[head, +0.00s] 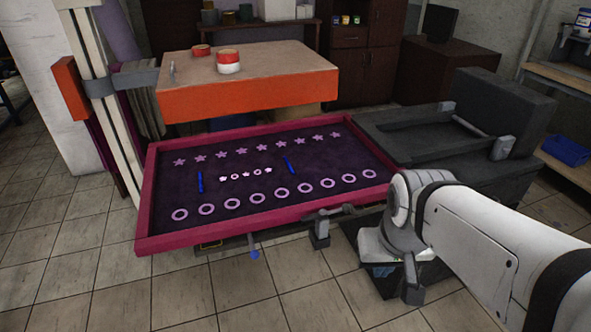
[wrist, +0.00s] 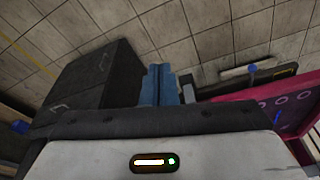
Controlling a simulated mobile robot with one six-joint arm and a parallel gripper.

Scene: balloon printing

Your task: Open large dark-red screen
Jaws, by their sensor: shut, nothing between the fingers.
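The large dark-red screen (head: 262,227) lies roughly flat in the head view, its purple mesh printed with stars along the back and rings along the front. A rod with a blue knob (head: 254,254) sticks out at its front edge. In the wrist view, part of the screen frame (wrist: 285,112) shows at the right, with the blue knob (wrist: 253,68) near it. My gripper shows in the wrist view as two blue fingers (wrist: 160,70) side by side, shut and empty. It is apart from the screen, to its right in the head view; its fingertips are hard to make out there.
An orange-sided table (head: 250,100) with red-and-white tins (head: 228,62) stands behind the screen. A dark grey machine (head: 440,130) stands right of the screen. A white and orange post (head: 68,88) stands at left. Tiled floor in front is clear.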

